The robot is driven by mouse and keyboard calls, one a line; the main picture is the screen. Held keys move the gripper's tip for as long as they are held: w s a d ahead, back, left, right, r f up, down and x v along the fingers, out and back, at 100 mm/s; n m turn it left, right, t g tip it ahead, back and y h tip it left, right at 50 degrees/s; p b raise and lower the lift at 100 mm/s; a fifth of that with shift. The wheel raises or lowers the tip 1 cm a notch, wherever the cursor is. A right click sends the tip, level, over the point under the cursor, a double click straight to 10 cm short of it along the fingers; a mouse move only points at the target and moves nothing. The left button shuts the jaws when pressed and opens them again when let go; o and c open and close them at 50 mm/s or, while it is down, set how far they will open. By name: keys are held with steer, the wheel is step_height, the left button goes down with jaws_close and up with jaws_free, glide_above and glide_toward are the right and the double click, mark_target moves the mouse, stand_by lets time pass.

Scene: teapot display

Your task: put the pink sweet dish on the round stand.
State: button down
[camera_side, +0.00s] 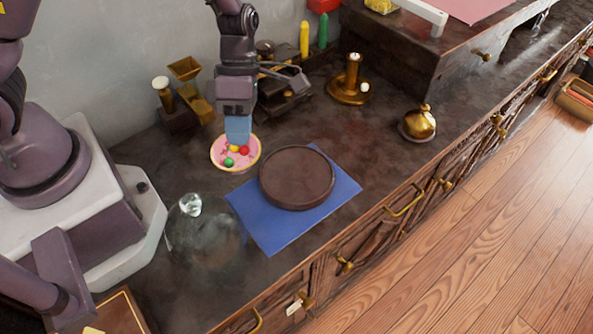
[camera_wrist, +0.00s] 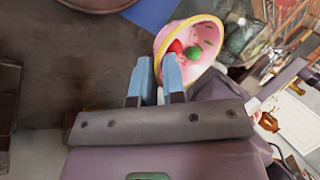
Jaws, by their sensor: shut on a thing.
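The pink sweet dish (camera_side: 222,158) has a yellow rim and holds red, green and yellow sweets. In the side view it is just left of the round stand. The round stand (camera_side: 297,178) is a dark brown disc, bare on top, lying on a blue mat (camera_side: 273,234). My gripper (camera_side: 238,140) points down with its blue fingers at the dish's rim, shut on it. In the wrist view the fingers (camera_wrist: 160,82) meet the near edge of the dish (camera_wrist: 172,36). The stand's edge (camera_wrist: 100,3) shows at the top of that view. I cannot tell whether the dish touches the counter.
A clear glass dome (camera_side: 205,240) with a knob stands left of the mat. A brass pot (camera_side: 419,122) and a brass candlestick (camera_side: 350,82) stand to the right and behind. The counter right of the stand is clear.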

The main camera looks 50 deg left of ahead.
steer(key=w+d+r+n+t+h, duration=0.1)
steer(key=w+d+n+t+h, duration=0.15)
steer(key=w+n, duration=0.5)
steer(key=n+t, duration=0.1)
glide_toward(290, 169)
steer(key=shift+y, duration=0.25)
steer(key=shift+d+x, duration=0.25)
steer(key=shift+x, duration=2.5)
steer(key=shift+r, duration=0.1)
steer(key=c, duration=1.2)
jaws_free()
